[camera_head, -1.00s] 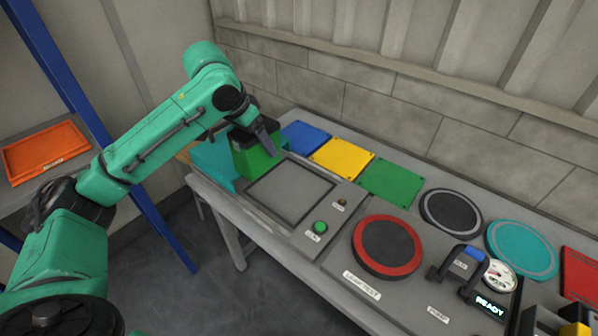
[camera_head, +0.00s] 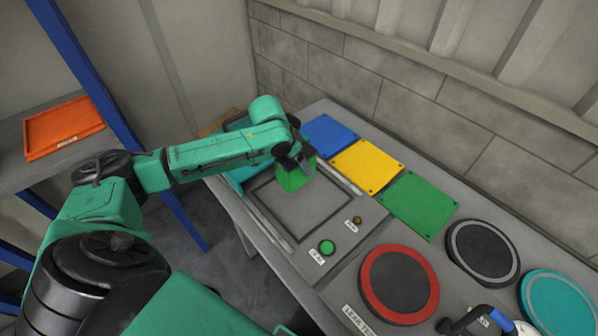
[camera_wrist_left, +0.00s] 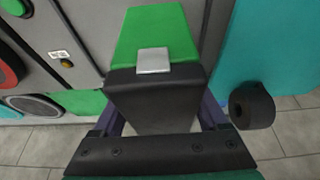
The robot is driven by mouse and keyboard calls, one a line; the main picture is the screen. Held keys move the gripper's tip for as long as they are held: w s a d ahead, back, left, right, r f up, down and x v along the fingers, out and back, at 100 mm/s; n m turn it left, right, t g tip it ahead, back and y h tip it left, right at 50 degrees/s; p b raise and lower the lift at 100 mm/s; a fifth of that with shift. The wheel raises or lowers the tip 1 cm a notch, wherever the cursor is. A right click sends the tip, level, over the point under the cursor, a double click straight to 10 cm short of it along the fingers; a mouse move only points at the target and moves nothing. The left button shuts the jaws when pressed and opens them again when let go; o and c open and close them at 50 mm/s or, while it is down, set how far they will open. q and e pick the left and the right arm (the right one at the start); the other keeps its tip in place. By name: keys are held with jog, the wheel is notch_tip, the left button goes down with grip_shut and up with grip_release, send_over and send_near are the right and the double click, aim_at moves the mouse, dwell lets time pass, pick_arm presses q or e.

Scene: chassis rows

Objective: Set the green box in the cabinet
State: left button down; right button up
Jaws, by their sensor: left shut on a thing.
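The green box (camera_head: 294,178), with a black end and a pale clasp, is held by my left gripper (camera_head: 302,158) above the back left part of a grey framed panel on the bench. In the left wrist view the green box (camera_wrist_left: 158,32) lies between the dark fingers, its black end towards the palm. The arm hides part of the box in the head view. I cannot tell for sure which thing is the cabinet; a teal housing (camera_head: 238,174) stands at the bench's left end, partly behind the arm. My right gripper is out of view.
The grey panel (camera_head: 300,246) has a green button (camera_head: 327,247). Blue (camera_head: 328,133), yellow (camera_head: 367,166) and green (camera_head: 419,205) plates lie along the back. A red-ringed disc (camera_head: 399,284) is at right. An orange tray (camera_head: 63,127) sits on a blue-framed shelf. A block wall bounds the bench.

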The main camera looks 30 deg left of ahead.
aim_at(298, 174)
pick_arm(q)
jog(key=f, duration=0.4)
jog(key=shift+s, duration=0.2)
jog(key=shift+w+f, duration=0.1)
jog(key=shift+f, duration=0.05)
jog(key=shift+c, duration=1)
grip_release()
jog(key=shift+f, duration=0.1)
jog(key=shift+o, duration=1)
